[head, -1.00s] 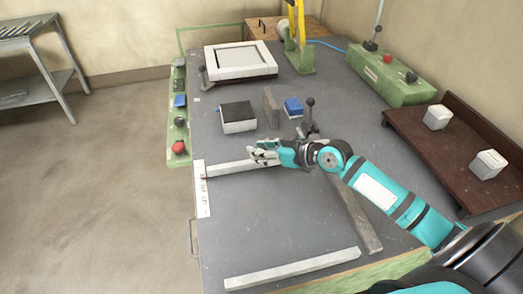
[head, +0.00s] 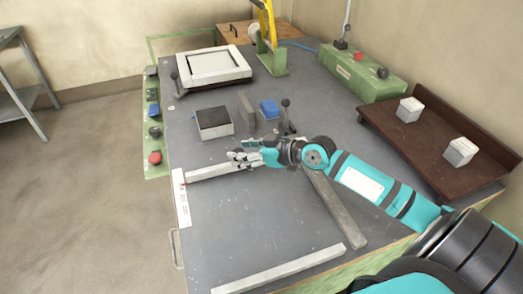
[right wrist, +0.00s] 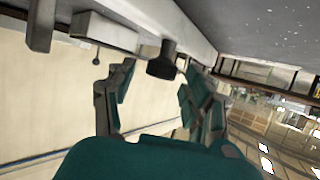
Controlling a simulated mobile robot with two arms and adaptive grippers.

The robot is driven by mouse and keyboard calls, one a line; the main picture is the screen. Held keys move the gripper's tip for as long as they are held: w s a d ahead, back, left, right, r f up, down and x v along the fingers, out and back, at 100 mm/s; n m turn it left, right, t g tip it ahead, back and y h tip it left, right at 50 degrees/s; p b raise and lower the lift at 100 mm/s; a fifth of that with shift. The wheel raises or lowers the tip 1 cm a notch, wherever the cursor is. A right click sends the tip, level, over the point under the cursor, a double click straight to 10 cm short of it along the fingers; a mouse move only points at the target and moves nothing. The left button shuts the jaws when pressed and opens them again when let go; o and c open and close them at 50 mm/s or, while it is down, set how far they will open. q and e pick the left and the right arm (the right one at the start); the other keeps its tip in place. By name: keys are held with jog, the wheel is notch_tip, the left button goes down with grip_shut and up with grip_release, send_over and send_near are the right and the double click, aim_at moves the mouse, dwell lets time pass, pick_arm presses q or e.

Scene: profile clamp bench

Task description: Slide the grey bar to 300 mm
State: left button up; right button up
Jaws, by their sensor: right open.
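The pale grey bar (head: 213,172) lies across the left part of the bench, its left end at a white marked scale strip (head: 182,198). The numbers on the strip are too small to read. My right gripper (head: 240,158) is open at the bar's right part, which it partly hides. I cannot tell whether it touches the bar. In the right wrist view the open fingers (right wrist: 155,103) show below a long pale rail-like piece (right wrist: 180,25), with a dark knob (right wrist: 161,62) between them. My left gripper is not in view.
A black-topped block (head: 213,123), an upright grey plate (head: 247,106), a blue block (head: 269,109) and a black-knobbed lever (head: 286,115) stand behind the gripper. A darker bar (head: 335,210) lies under my arm. Another pale bar (head: 280,268) lies near the front edge. The bench between is clear.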

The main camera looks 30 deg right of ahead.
jog(key=v, duration=1)
jog(key=shift+s+d, duration=0.1)
jog(key=shift+d, duration=0.05)
